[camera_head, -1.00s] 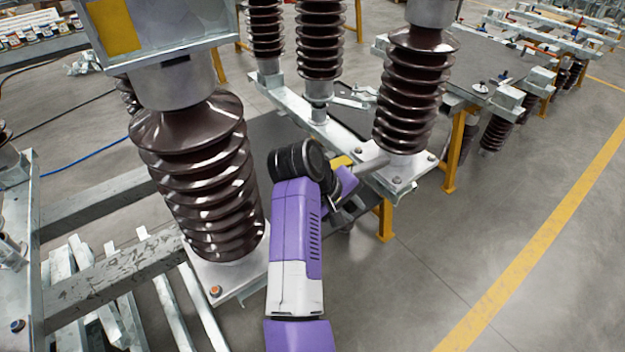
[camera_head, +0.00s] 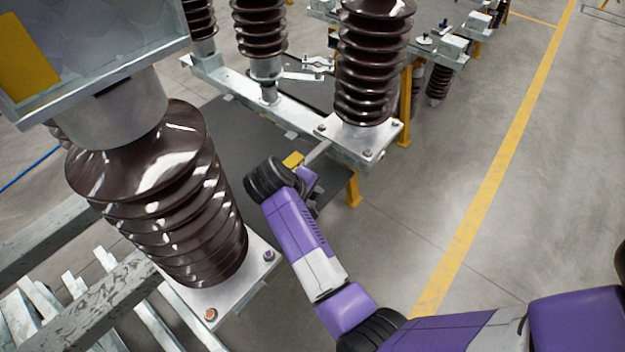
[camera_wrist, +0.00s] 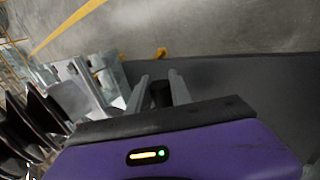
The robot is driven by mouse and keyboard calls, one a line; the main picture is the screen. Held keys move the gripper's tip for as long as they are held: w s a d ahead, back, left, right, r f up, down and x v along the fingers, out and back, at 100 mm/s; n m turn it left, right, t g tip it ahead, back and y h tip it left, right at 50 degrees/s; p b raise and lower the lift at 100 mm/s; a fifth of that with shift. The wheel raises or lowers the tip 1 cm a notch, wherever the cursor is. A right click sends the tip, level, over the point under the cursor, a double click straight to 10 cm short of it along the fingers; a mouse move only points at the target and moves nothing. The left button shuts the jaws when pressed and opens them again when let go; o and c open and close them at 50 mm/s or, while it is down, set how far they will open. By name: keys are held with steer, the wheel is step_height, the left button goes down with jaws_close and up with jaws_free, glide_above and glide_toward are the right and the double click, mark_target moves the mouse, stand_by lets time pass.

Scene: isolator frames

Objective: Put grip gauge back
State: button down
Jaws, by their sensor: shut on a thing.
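In the wrist view, my gripper (camera_wrist: 159,84) has two pale grey fingers in front of its dark palm. A small dark, rounded piece (camera_wrist: 160,95) sits between them and looks gripped. It may be the grip gauge, but only a little of it shows. No resting place for the gauge can be picked out.
A large brown ribbed insulator (camera_head: 165,200) stands left of my arm. Another insulator (camera_head: 372,65) stands beyond my wrist on a metal base plate (camera_head: 350,142). Open floor (camera_head: 440,180) lies to the right.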

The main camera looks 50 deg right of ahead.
step_height(320, 180, down, 4)
steer(key=shift+w+d+r+p, duration=0.2)
steer(key=shift+w+d+p, duration=0.1)
steer(key=shift+w+d, duration=0.85)
steer(key=w+d, duration=0.1)
steer(key=d, duration=0.1)
steer(key=w+d, duration=0.2)
steer(key=shift+a+f+p, duration=0.15)
steer(key=shift+f+p, duration=0.25)
steer(key=shift+f, duration=0.25)
